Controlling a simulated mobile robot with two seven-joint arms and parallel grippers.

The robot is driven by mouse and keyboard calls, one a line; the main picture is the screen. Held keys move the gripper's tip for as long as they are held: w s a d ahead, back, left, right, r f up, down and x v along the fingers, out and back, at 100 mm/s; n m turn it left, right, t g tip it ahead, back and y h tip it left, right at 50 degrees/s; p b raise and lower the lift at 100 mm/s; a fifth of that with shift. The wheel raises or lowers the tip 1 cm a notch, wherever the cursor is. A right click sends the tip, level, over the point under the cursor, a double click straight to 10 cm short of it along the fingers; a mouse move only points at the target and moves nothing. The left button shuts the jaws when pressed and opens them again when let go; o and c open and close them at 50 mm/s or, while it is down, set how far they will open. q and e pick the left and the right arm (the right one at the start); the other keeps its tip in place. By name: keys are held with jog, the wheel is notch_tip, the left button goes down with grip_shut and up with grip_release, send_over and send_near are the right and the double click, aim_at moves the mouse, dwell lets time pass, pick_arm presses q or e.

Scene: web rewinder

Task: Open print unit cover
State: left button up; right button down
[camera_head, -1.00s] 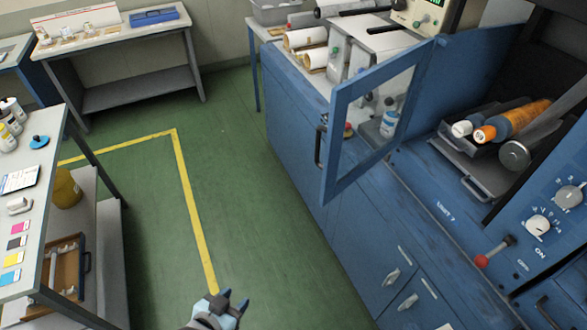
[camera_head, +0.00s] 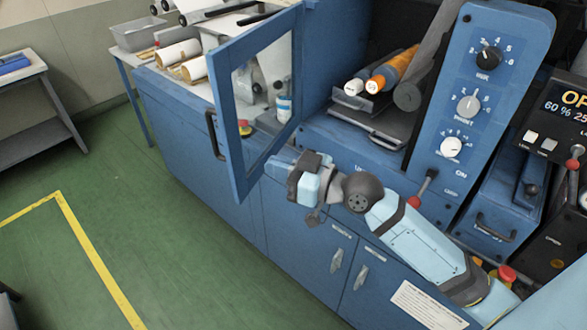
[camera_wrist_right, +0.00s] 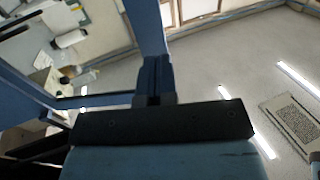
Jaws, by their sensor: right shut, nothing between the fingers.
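The print unit cover (camera_head: 238,115) is a blue frame with a clear pane and a dark handle (camera_head: 211,134) on its left upright. It stands swung out from the blue machine, in the upper middle of the head view. My right gripper (camera_head: 272,167) is shut and empty, at the cover's lower edge on the machine side; I cannot tell whether it touches. In the right wrist view, the fingers (camera_wrist_right: 154,80) are together, with the blue cover frame (camera_wrist_right: 148,25) close beyond them. My left gripper is not in view.
Inside the open unit, a tray (camera_head: 362,123) holds orange and dark rollers (camera_head: 396,67). A knob panel (camera_head: 490,90) and a red-tipped lever (camera_head: 424,186) stand to the right. Cabinets (camera_head: 300,230) are below. Green floor (camera_head: 170,240) is clear at left.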

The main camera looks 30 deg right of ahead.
aim_at(230, 151)
jog(key=p+x, duration=0.1)
jog(key=x, duration=0.7)
jog(key=w+a+p, duration=0.1)
jog(key=p, duration=0.1)
jog(key=w+a+m+t+h+p, duration=0.1)
jog(key=w+p, duration=0.1)
jog(key=shift+a+r, duration=0.1)
jog(key=shift+r, duration=0.3)
jog(key=w+a+m+t+h+p, duration=0.1)
jog(key=w+a+m+h+p, duration=0.1)
jog(key=w+a, duration=0.3)
jog(key=w+f+h, duration=0.1)
jog(key=w, duration=0.3)
jog(key=shift+a, duration=0.35)
jog(key=shift+r, duration=0.1)
